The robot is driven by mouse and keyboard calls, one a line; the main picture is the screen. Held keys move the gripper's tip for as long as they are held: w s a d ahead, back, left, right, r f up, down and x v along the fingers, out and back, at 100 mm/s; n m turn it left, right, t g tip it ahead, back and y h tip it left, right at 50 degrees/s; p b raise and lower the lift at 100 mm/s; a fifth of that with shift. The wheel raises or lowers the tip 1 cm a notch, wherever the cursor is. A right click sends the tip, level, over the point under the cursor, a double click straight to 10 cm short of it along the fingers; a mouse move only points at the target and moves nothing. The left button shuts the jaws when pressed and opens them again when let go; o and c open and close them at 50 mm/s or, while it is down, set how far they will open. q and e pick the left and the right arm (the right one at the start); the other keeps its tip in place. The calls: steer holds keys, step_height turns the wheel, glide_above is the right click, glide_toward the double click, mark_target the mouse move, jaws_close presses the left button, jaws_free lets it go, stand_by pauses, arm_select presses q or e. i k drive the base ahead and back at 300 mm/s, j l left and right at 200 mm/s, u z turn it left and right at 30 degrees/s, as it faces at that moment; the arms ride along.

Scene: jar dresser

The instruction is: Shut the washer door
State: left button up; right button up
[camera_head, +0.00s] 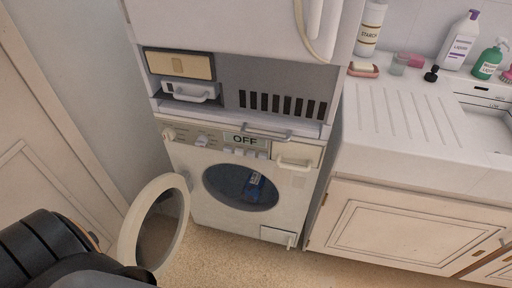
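The white washer (214,224) stands in the middle of the view with a display reading OFF. Its round door (179,219) is open, swung out to the left of the dark drum opening (224,187). A small blue item (254,187) shows inside the drum. A dark arm of mine comes in at the lower left, in front of part of the door's lower left edge. I cannot tell whether it touches the door. No gripper fingers are visible.
A stacked white appliance (230,25) sits above the washer. A counter with a sink (390,140) and bottles (459,42) stands at the right, over a cabinet (400,225). A panelled door (40,130) is at the left. Carpeted floor (240,262) is free before the washer.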

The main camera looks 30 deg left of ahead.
mark_target(153, 229)
steer(key=k+l+u, duration=0.1)
steer(key=u, duration=0.25)
steer(key=k+u, duration=0.15)
steer(key=u, duration=0.25)
steer(key=k+u, duration=0.1)
steer(key=u, duration=0.25)
